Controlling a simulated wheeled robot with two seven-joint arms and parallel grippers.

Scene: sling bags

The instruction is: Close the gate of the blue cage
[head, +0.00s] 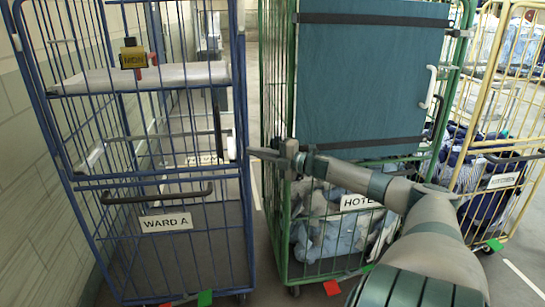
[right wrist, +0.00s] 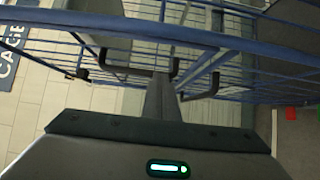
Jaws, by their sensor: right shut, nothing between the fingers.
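The blue cage (head: 240,130) stands at the left of the head view, with a shelf inside. A lower front panel carries a WARD A label (head: 166,222) and a dark horizontal handle (head: 155,197). A black upright handle (head: 217,122) shows at the cage's right side; I cannot tell which panel it belongs to. My right gripper (head: 263,153) is shut and empty, its tip just right of the cage's right post; contact is unclear. In the right wrist view the gripper (right wrist: 160,95) points at blue bars (right wrist: 240,45) and a dark handle (right wrist: 125,71). My left gripper is out of view.
A green cage (head: 283,215) with a teal panel (head: 373,80) and bagged laundry stands close right of the blue cage, behind my right arm. A yellow cage (head: 455,165) is at the far right. A tiled wall (head: 30,170) borders the left.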

